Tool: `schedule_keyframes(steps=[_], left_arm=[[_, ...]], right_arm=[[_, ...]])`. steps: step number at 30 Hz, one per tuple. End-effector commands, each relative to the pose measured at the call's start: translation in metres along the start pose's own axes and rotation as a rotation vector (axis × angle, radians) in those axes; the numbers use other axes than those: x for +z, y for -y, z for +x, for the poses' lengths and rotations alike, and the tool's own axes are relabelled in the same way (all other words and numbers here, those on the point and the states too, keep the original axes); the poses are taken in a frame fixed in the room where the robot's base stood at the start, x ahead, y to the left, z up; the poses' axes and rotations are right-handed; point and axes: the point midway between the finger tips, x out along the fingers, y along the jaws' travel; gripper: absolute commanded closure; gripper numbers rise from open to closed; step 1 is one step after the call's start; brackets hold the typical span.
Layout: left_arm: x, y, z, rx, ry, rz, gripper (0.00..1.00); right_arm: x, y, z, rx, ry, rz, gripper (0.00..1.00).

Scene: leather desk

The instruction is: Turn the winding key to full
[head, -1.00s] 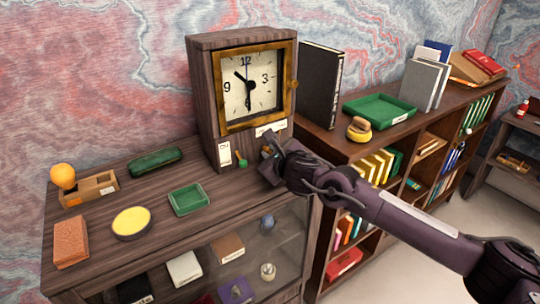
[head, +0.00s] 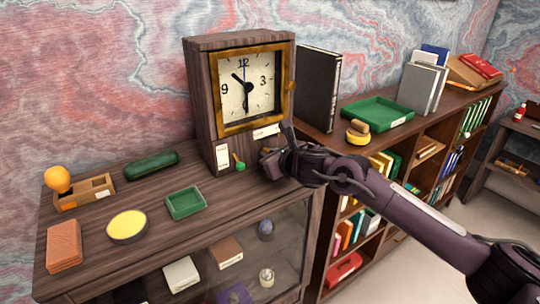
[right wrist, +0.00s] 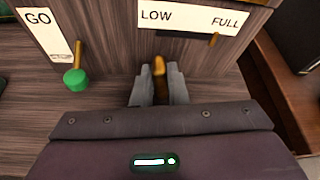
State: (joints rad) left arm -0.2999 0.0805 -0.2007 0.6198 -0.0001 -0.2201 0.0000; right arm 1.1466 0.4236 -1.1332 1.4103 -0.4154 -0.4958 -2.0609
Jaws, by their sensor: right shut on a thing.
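The wooden clock (head: 202,110) stands upright on the cabinet, with a brass-framed white dial. On its lower front a LOW–FULL label (right wrist: 190,18) sits above a dark strip with a small dark mark (right wrist: 214,40) below FULL. The brass winding key (right wrist: 159,66) is below this label. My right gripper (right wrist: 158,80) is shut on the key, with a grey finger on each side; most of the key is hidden. In the head view my right gripper (head: 270,161) is at the clock's lower right front. My left gripper is not in view.
A green-knobbed lever (right wrist: 76,79) stands beside the GO label (right wrist: 44,30), left of my gripper. A green tray (head: 185,203), yellow-topped round tin (head: 128,226) and brick-coloured block (head: 64,246) lie on the cabinet top. A bookshelf (head: 335,142) adjoins on the right.

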Motion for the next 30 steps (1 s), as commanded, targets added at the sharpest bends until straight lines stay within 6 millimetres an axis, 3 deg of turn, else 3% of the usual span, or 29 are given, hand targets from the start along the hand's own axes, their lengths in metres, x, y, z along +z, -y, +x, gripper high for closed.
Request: schedule_keyframes(steps=[3, 4, 8, 20, 30], left_arm=[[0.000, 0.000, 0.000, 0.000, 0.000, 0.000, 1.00], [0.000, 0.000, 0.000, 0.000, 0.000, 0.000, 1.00], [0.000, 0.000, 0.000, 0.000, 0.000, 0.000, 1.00], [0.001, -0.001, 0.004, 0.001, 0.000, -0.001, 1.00], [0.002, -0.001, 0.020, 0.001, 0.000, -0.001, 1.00]], right_arm=[[-0.002, -0.001, 0.000, 0.001, -0.003, -0.002, 1.00], [-0.002, -0.001, 0.000, 0.001, -0.003, -0.002, 0.83], [-0.001, -0.001, 0.000, 0.001, -0.002, -0.002, 0.66], [-0.001, 0.001, -0.007, -0.001, 0.000, -0.003, 0.65], [-0.002, 0.001, -0.058, -0.002, 0.001, -0.004, 0.65]])
